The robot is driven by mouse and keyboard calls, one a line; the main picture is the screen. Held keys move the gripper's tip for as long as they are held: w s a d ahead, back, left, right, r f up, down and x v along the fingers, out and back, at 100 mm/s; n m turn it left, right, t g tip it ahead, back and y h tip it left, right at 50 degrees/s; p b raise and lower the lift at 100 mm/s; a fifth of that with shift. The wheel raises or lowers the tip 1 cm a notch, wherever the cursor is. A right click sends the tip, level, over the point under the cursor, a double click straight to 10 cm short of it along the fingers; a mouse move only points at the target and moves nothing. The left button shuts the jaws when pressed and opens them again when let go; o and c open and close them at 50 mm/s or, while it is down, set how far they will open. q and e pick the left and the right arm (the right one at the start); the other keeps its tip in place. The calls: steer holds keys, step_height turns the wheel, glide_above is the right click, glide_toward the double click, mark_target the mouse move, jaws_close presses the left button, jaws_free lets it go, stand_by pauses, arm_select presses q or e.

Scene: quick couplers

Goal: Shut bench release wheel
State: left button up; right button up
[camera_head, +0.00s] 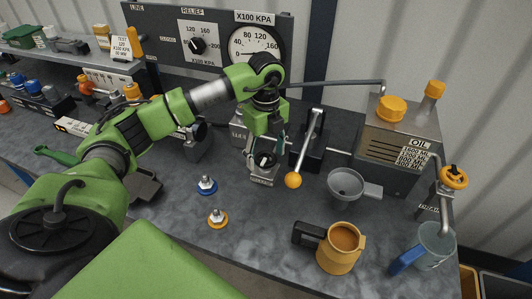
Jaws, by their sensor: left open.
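A small dark round wheel with a pale bar (265,160) sits on a grey metal block (262,178) with a label, near the middle of the bench. I take it to be the bench release wheel; the label is too small to read. My left gripper (268,147) points down right above this wheel, with its fingers open close around its upper side. I cannot tell whether the fingers touch the wheel. The gripper hides part of the block and the back of the wheel. My right gripper is not in view.
A lever with an orange ball (293,180) stands just right of the gripper. A grey funnel (346,184), orange mug (341,248) and oil tank (397,150) are further right. Blue (207,185) and orange (217,218) couplers stand in front. A gauge panel (215,40) stands behind.

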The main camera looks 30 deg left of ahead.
arm_select(q)
steer(key=c, duration=1.1)
